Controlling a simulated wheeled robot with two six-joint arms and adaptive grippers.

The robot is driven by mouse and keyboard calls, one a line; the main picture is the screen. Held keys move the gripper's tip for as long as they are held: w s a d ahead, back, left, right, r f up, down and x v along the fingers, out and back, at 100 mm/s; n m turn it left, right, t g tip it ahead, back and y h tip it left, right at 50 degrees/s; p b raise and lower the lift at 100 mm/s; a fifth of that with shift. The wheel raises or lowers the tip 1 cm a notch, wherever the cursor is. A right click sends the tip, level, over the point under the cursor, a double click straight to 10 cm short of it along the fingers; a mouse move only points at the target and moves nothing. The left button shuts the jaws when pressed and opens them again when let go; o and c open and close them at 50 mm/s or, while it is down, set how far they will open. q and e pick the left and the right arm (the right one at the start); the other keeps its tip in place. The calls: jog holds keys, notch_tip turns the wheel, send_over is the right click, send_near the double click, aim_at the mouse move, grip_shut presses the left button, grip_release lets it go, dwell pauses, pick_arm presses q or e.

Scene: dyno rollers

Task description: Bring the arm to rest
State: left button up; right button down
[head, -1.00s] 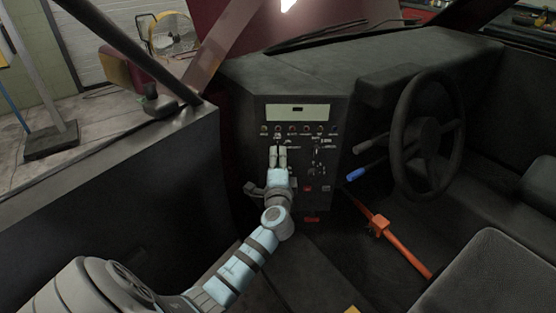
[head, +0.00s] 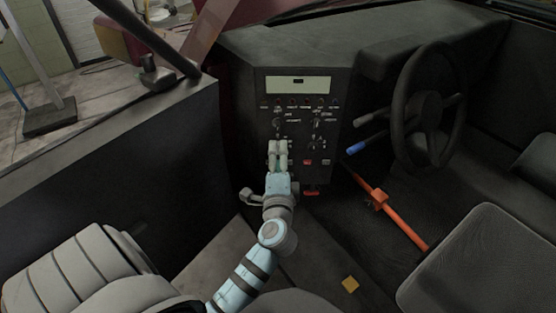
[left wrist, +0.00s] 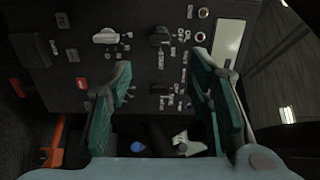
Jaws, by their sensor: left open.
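My left arm (head: 240,285) comes in from the lower left in the head view. Its gripper (head: 278,148) is in front of the lower part of a dark control panel (head: 265,155). In the left wrist view the two teal fingers (left wrist: 160,68) are spread apart with nothing between them. They look apart from the panel's knobs, though the exact gap is hard to tell. A pale knob (left wrist: 106,36) and a dark knob (left wrist: 159,36) show beyond the fingertips. My right gripper does not show.
A steering wheel (head: 430,105) and a blue-tipped lever (head: 356,147) are to the right of the panel. An orange bar (head: 400,218) slants across the floor. A seat (head: 470,265) fills the lower right. A dark side wall (head: 120,180) stands at left.

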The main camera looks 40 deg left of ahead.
pick_arm(q)
jog(key=shift+s+d, duration=0.45)
jog(key=shift+s, duration=0.15)
jog(key=s+d+f+n+g+h+p, duration=0.1)
jog(key=s+d+f+g+h, duration=0.15)
jog(key=f, duration=0.75)
jog(key=s+d+f+n+g+h+p, duration=0.1)
jog(key=s+d+f+n+h, duration=0.15)
jog(key=f, duration=0.75)
jog(key=s+d+f+n+g+h, duration=0.15)
jog(key=d+f+h, duration=0.25)
jog(key=f, duration=0.6)
jog(key=s+f+n+g+h+p, duration=0.1)
jog(key=s+f+n+g, duration=0.1)
jog(key=s+f, duration=0.45)
jog(key=s+f+n+g+p, duration=0.15)
jog(key=s+f, duration=0.25)
jog(key=s, duration=0.5)
jog(key=s+a+g+p, duration=0.1)
jog(key=s+g, duration=0.1)
jog(key=s, duration=0.7)
jog(key=s+a+f+n+g+p, duration=0.1)
jog(key=s+g+p, duration=0.1)
jog(key=s, duration=0.6)
jog(key=shift+s+f, duration=0.2)
jog(key=shift+s, duration=0.15)
